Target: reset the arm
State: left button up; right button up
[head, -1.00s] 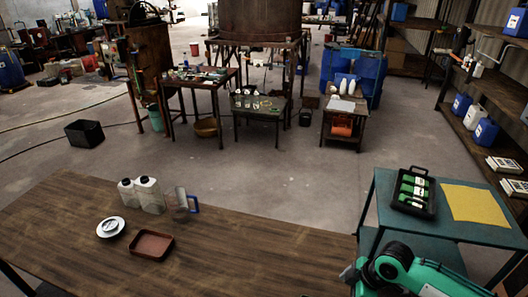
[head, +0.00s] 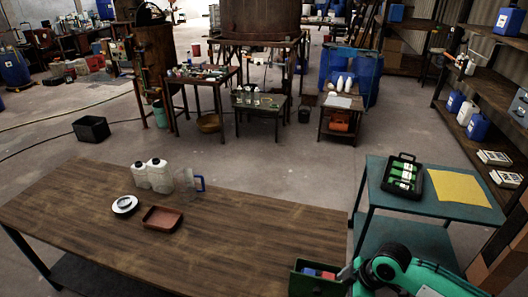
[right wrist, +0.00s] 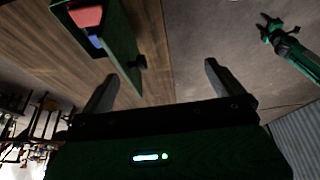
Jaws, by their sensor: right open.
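My right arm comes in at the bottom right of the head view, its gripper (head: 348,272) beside a green box (head: 310,283) at the table's near right corner. In the right wrist view both fingers of the right gripper (right wrist: 160,85) are spread wide with nothing between them. The green box (right wrist: 122,50) also shows there, at the upper left, apart from the fingers. My left gripper is not in the head view. A teal and dark arm-like part (right wrist: 285,40) at the wrist view's upper right looks like my left arm, too small to read its jaws.
The wooden table (head: 230,240) holds white jugs (head: 155,175), a clear pitcher (head: 187,183), a round white dish (head: 124,204) and a brown tray (head: 163,218). A teal cart (head: 390,208) at right carries a black case (head: 403,174) and a yellow cloth (head: 458,188).

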jog(key=s+a+m+t, duration=0.2)
jog(key=s+a+m, duration=0.1)
jog(key=s+a, duration=0.5)
jog(key=s+d+m+h, duration=0.4)
jog(key=s+d+m, duration=0.6)
jog(key=s, duration=0.2)
notch_tip(320, 180, down, 35)
jog(key=g+b, duration=0.1)
jog(key=b, duration=0.4)
pick_arm(q)
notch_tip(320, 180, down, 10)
jog(key=b, duration=0.5)
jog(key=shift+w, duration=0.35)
pick_arm(e)
jog(key=s+d+f, duration=0.1)
jog(key=s+f, duration=0.8)
jog(key=f, duration=0.3)
jog(key=s+d+f+g, duration=0.1)
jog(key=s+d+f, duration=0.1)
jog(key=s+f, duration=0.8)
notch_tip(320, 180, down, 4)
jog(key=shift+r+n, duration=0.2)
jog(key=shift+n, duration=0.1)
jog(key=shift+s, duration=0.1)
